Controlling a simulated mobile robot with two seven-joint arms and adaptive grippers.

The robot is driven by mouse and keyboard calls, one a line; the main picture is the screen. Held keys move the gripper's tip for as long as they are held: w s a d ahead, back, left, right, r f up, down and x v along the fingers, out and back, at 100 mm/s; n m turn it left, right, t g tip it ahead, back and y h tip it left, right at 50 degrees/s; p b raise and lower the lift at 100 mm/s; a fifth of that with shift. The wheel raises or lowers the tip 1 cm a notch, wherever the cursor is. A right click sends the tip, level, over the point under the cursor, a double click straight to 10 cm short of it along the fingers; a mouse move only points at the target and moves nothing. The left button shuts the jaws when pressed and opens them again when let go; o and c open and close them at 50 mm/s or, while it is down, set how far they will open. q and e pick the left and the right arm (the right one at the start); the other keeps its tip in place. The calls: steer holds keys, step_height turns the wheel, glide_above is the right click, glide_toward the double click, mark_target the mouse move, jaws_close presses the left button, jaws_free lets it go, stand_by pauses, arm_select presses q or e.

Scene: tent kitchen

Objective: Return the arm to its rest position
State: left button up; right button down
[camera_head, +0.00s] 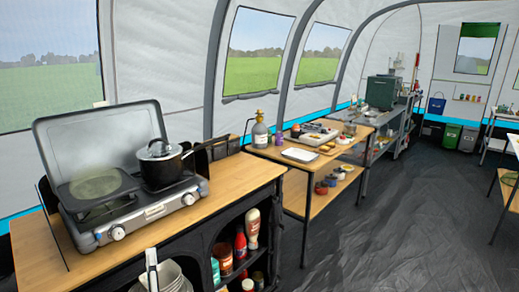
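My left gripper (152,264) shows only in small part at the bottom edge of the head view, in front of the cabinet under the stove counter. My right gripper is not in view.
A wooden counter (232,178) holds a camping stove (150,208) with a lidded pot (162,168). Bottles (252,228) stand on shelves below. The dark floor (410,220) at right is clear.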

arm_select(q)
steer(key=s+d+f+m+g+h, duration=0.2)
steer(key=s+d+f+m+h, duration=0.35)
steer(key=f+m, duration=0.3)
steer(key=s+d+f+m+g+h, duration=0.1)
steer(key=s+d+f+m+h, duration=0.5)
steer(key=m, duration=0.4)
steer(key=s+a+f+m+g, duration=0.2)
steer(key=s+f+m+g, duration=0.4)
steer(key=s+f, duration=0.7)
steer(key=shift+s+a+m, duration=0.15)
steer(key=shift+s+m, duration=0.2)
steer(key=shift+s, duration=0.1)
